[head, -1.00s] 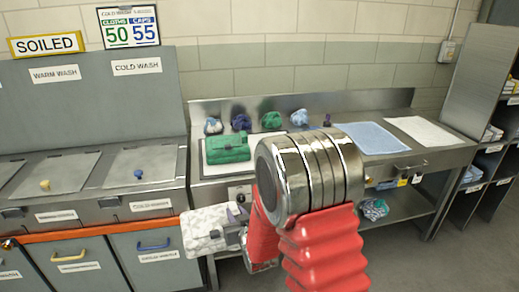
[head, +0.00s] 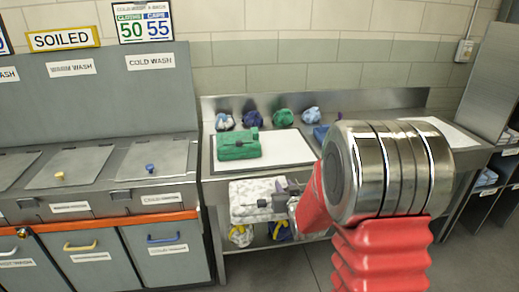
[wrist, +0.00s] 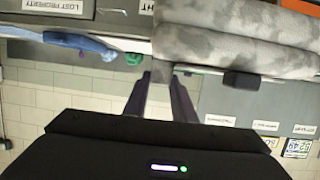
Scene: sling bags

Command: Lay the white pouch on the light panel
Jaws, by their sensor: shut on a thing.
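The white pouch (head: 250,188), mottled with grey, is in my gripper (head: 276,199) in front of the table's front edge, a little below the light panel. The light panel (head: 292,150) is a white, dark-edged slab on the steel table. A green pouch (head: 238,146) lies on its left part. In the wrist view the white pouch (wrist: 235,35) fills the upper right, with a dark buckle below it. My gripper (wrist: 160,85) is shut on it there; the exact grip point is hard to see.
Several rolled bundles (head: 283,116) stand along the table's back. A blue cloth (head: 321,133) lies right of the panel. Grey wash bins (head: 105,170) with an orange rail stand at the left. Yellow and blue items (head: 280,230) sit on the shelf below.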

